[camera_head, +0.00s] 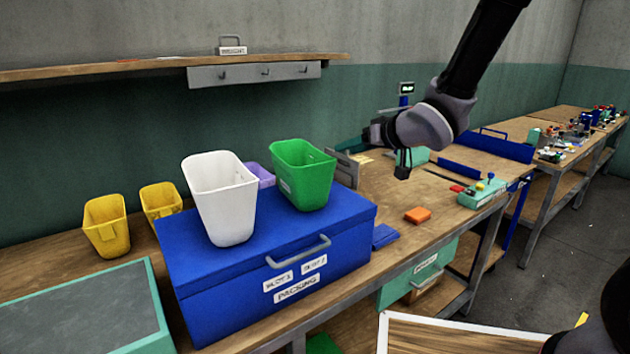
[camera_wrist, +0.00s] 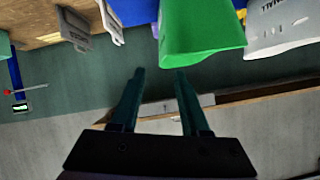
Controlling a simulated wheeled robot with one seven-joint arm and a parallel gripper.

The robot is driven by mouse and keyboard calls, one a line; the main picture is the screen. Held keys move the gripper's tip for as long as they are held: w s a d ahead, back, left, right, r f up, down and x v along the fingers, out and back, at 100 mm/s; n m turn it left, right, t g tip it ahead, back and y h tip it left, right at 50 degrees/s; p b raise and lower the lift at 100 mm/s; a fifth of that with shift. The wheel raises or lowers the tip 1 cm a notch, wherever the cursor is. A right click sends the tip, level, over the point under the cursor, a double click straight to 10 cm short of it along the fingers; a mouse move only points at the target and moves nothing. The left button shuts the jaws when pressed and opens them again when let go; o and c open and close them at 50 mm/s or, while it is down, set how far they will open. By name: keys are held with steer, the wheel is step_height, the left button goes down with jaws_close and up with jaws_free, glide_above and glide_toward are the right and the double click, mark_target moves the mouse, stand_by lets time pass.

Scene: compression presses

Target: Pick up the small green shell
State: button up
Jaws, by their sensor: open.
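A green open-topped shell (camera_head: 303,175) stands upright on the right part of the blue box lid, and a white shell (camera_head: 222,197) stands to its left. In the wrist view the green shell (camera_wrist: 200,35) is just beyond my fingertips, with the white shell (camera_wrist: 283,28) beside it. My gripper (camera_head: 347,145) is to the right of the green shell, around its rim height, with dark teal fingers pointing left. In the wrist view my gripper (camera_wrist: 158,72) is open with nothing between its fingers. The fingers look apart from the shell.
The blue box (camera_head: 200,277) with a handle sits on the wooden bench (camera_head: 440,205). Two yellow bins (camera_head: 106,232) stand behind left, and a purple one (camera_head: 262,175) is partly hidden. A grey bracket (camera_head: 344,168) stands right of the green shell. An orange block (camera_head: 418,215) lies farther right.

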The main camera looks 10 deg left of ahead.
steer(key=shift+a+r+x, duration=0.1)
steer(key=shift+r+x, duration=0.05)
steer(key=shift+x, duration=1.65)
steer(key=shift+a+r+x, duration=0.1)
steer(key=shift+x, duration=1.75)
steer(key=shift+a+r+x, duration=0.15)
steer(key=shift+x, duration=1.65)
steer(key=shift+s, duration=0.1)
steer(key=shift+c, duration=0.3)
jaws_close()
